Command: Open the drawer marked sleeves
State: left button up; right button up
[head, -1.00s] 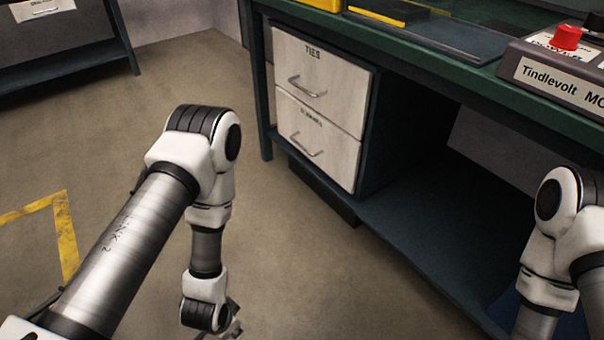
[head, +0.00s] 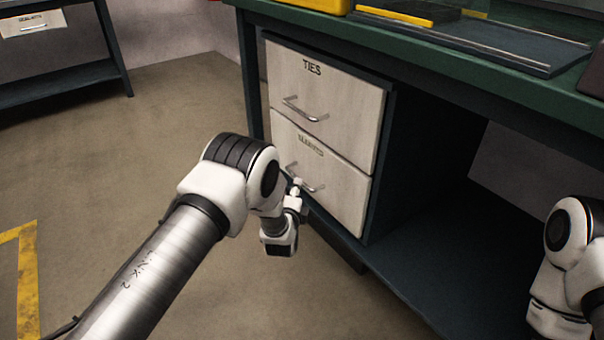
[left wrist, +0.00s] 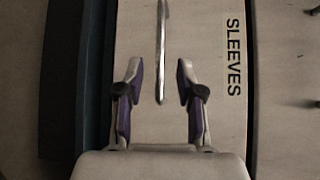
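The drawer marked SLEEVES (head: 340,187) is the lower white drawer of the workbench and looks shut. Its label is blurred in the head view but reads clearly in the left wrist view, beside the metal handle (left wrist: 162,45). My left gripper (left wrist: 158,70) is open, with one finger on each side of the handle's end; no contact shows. In the head view the left gripper (head: 297,187) is small and close to the handle (head: 308,184), partly hidden by my arm. My right arm enters at the right edge; its gripper is out of view.
The drawer marked TIES (head: 335,105), also shut, sits directly above with its own handle (head: 303,112). The green bench top (head: 400,55) overhangs the drawers. An open space lies under the bench to the right. The floor (head: 110,150) left of the drawers is clear.

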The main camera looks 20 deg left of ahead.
pick_arm(q)
jog(key=w+b, duration=0.1)
jog(key=w, duration=0.1)
jog(key=w+b, duration=0.1)
jog(key=w+a+f+b, duration=0.1)
jog(key=w, duration=0.1)
jog(key=shift+w+f, duration=0.1)
jog(key=shift+w, duration=0.2)
jog(key=shift+w+b, duration=0.25)
jog(key=shift+b, duration=0.05)
jog(key=shift+r, duration=0.2)
grip_shut()
